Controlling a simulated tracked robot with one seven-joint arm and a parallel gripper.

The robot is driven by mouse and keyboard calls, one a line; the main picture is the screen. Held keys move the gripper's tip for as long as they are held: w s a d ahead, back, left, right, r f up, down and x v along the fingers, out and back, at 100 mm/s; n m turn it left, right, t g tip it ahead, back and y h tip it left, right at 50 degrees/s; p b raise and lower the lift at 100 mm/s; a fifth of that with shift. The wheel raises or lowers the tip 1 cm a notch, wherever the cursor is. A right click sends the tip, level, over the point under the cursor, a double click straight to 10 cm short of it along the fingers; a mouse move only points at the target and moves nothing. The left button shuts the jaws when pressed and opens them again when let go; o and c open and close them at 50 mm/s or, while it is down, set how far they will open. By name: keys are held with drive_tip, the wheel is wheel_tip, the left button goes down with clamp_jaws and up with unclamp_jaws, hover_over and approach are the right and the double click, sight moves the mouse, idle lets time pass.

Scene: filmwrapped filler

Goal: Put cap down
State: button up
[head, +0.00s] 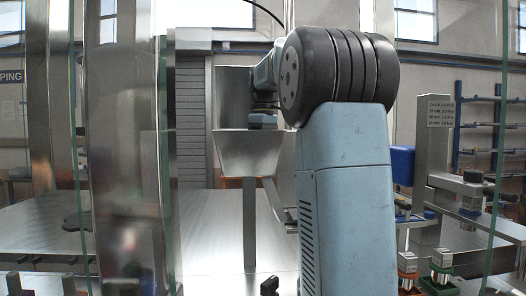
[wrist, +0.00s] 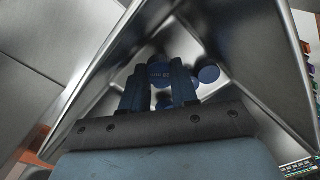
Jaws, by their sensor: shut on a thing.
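In the wrist view my gripper (wrist: 158,78) points down into a metal hopper (wrist: 225,35) with sloping walls. It is shut on a blue cap (wrist: 159,71) with pale lettering on its top. The cap is between the fingertips, within the hopper's outline; I cannot tell how far above its bottom. Other blue caps (wrist: 208,74) lie loose inside, some partly hidden by the fingers. In the head view the hopper (head: 248,152) stands on a post beyond my arm, and the arm's end reaches over it. The cap and fingertips are not clearly visible there.
A metal table (head: 212,225) extends around the hopper post. Upright glass panels and metal posts stand at the left. At the right are a grey column (head: 434,135) with a sign and a machine with small red and green fixtures (head: 440,262). My arm hides the middle right.

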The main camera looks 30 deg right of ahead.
drive_tip(key=shift+f, duration=0.6)
drive_tip(key=o, duration=1)
drive_tip(key=shift+r, duration=0.1)
wheel_tip(320, 180, up, 13)
idle(0.6)
